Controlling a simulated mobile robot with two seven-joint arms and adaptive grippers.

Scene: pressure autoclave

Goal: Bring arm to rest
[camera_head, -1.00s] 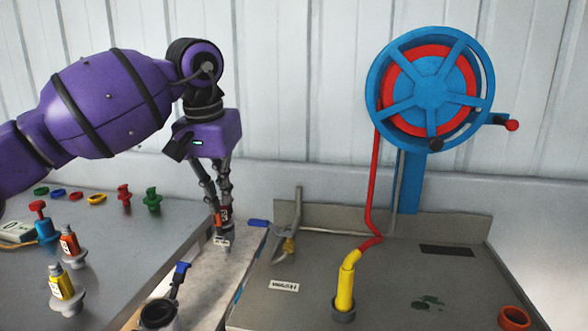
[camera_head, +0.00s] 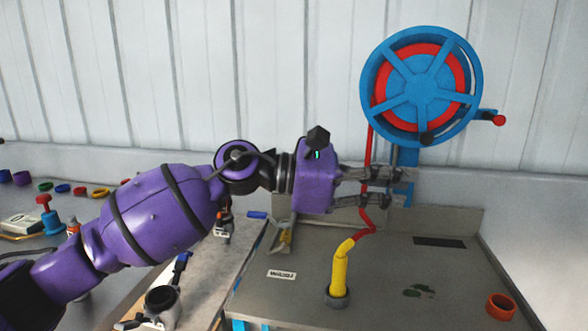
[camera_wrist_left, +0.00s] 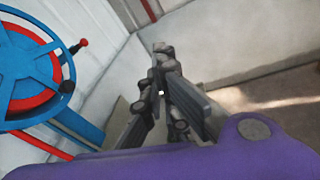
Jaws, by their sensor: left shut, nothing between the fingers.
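My left arm (camera_head: 160,215) is purple with black bands and reaches in from the lower left of the head view. My left gripper (camera_head: 405,187) points right, in front of the red hose and the post below the blue reel. It is shut and empty. In the left wrist view its fingers (camera_wrist_left: 160,75) come together with nothing between them, and the floor and wall lie beyond. The fingers hide part of the hose and post in the head view. My right gripper is not in view.
A blue and red hose reel (camera_head: 420,87) is at the wall; it also shows in the left wrist view (camera_wrist_left: 30,75). A yellow nozzle (camera_head: 339,275) stands upright on the grey wash table (camera_head: 400,310), with an orange ring (camera_head: 501,306) at its right. Several coloured parts lie at far left.

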